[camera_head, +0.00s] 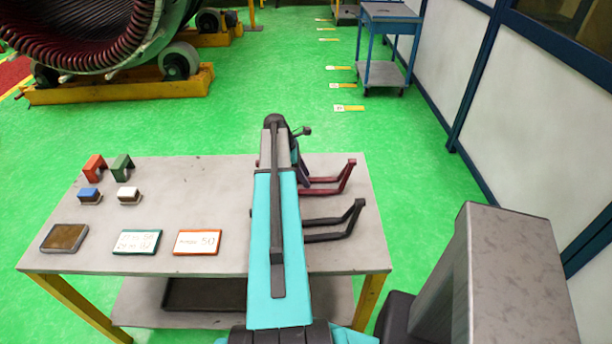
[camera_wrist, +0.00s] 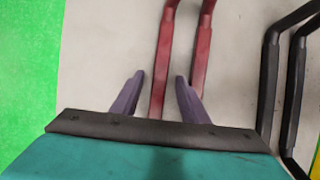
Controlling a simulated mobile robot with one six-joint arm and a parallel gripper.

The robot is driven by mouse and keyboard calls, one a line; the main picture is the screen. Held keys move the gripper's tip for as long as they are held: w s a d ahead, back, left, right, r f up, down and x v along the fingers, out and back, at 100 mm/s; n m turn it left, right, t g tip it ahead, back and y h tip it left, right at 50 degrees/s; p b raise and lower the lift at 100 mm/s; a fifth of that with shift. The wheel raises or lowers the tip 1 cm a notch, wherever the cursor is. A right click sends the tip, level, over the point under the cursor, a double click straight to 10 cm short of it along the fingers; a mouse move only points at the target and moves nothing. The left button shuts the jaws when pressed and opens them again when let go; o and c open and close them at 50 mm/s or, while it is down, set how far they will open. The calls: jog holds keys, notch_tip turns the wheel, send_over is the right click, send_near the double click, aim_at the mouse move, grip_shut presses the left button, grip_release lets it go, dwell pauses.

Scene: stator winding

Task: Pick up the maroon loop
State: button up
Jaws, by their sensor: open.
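The maroon loop (camera_head: 335,181) lies on the right part of the table in the head view, partly hidden behind my arm. In the wrist view the maroon loop (camera_wrist: 202,50) shows as two bars running up the picture. My gripper (camera_wrist: 158,80) is open, with its two purple fingers apart. The left bar lies between the fingers in the picture, and the right bar is close to the right fingertip. I cannot tell the height of the fingers above it. In the head view the fingers are mostly hidden behind my arm.
A black loop (camera_head: 335,222) lies nearer on the same table (camera_head: 215,180); it also shows at right in the wrist view (camera_wrist: 270,80). At left are red, green, blue and white blocks (camera_head: 122,166), a brown tray (camera_head: 65,237) and two labelled cards (camera_head: 197,242).

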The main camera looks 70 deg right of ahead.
grip_shut()
jog(key=shift+r, duration=0.2)
notch_tip(320, 180, up, 10)
jog(key=b, duration=0.2)
jog(key=shift+f+b, duration=0.15)
jog(key=shift+b, duration=0.25)
dwell(0.4)
dwell(0.7)
